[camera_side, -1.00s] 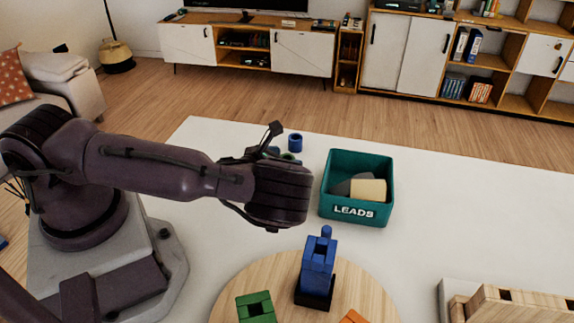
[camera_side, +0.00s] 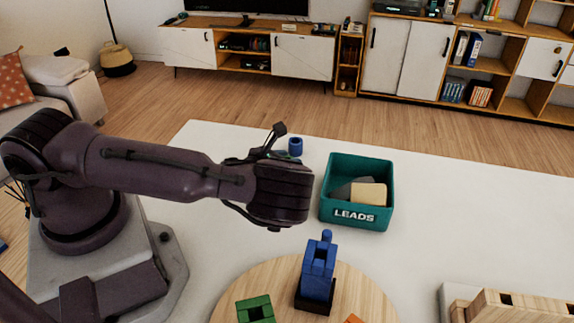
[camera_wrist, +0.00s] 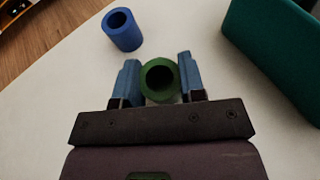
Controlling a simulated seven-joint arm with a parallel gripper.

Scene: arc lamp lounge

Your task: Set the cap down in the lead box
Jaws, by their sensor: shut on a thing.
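My gripper (camera_wrist: 160,78) is shut on a green cap (camera_wrist: 147,84), a short hollow cylinder held between its two blue fingers in the wrist view. In the side view my wrist mostly hides the fingers and the cap. The teal lead box (camera_side: 357,215), marked LEADS, stands on the white table to the right of my gripper. Its wall also shows at the upper right of the wrist view (camera_wrist: 275,50). Inside it lie a cream block (camera_side: 369,194) and a grey piece (camera_side: 341,192).
A blue cap (camera_side: 295,146) stands on the table behind my gripper; it also shows in the wrist view (camera_wrist: 122,30). In front are a round wooden board (camera_side: 345,300), a blue upright piece (camera_side: 318,268) in a dark base, and a green block (camera_side: 255,309). A light tray (camera_side: 449,291) is at right.

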